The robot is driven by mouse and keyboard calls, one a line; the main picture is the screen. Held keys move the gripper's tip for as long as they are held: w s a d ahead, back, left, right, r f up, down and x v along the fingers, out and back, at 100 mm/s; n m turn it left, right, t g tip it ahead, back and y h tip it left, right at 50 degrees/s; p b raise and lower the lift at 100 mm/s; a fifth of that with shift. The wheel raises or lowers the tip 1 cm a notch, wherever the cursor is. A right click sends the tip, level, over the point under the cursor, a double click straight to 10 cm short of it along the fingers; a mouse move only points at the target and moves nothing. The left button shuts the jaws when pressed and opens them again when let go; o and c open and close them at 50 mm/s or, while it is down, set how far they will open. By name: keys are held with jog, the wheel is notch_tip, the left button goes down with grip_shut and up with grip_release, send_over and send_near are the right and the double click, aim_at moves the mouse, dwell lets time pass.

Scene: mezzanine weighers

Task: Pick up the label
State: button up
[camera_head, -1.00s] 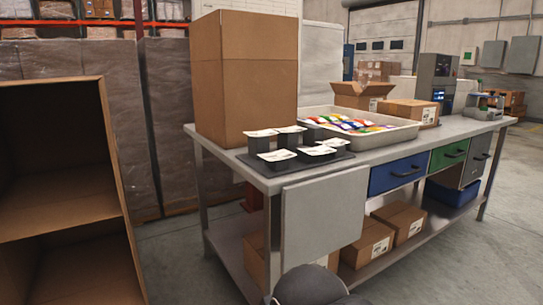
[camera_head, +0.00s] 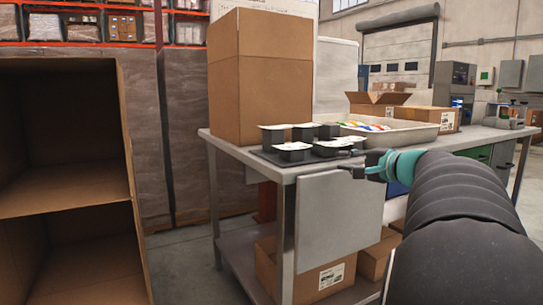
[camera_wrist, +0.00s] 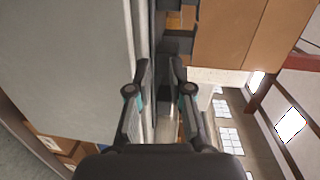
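Several white labels (camera_head: 294,146) lie on top of small black blocks, which stand on a dark tray (camera_head: 268,156) at the near left corner of the workbench (camera_head: 455,140). I cannot tell which label is meant. My gripper (camera_head: 352,169) is just off the bench's near edge, to the right of the blocks and apart from them. In the wrist view my gripper (camera_wrist: 160,68) is open, with nothing between its fingers. Dark shapes (camera_wrist: 178,45) show beyond the fingertips there, but no label face is clear.
A tall cardboard box (camera_head: 262,85) stands behind the blocks. A pale bin (camera_head: 420,132) with colourful packets stands to their right. A grey panel (camera_head: 338,225) hangs at the bench's near end. An open cardboard shelf box (camera_head: 65,190) stands at the left.

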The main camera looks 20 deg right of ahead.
jog(key=m+t+h, duration=0.1)
jog(key=m+t, duration=0.1)
send_near(333, 144)
jog(key=s, duration=0.3)
jog(key=shift+w+r+p, duration=0.15)
jog(key=shift+w+p, duration=1.3)
jog(key=shift+w, duration=3.35)
grip_shut()
jog(key=shift+r, duration=0.15)
notch_tip(333, 144, up, 2)
jog(key=shift+r+p, duration=0.2)
jog(key=shift+p, duration=0.55)
jog(key=shift+f, duration=0.1)
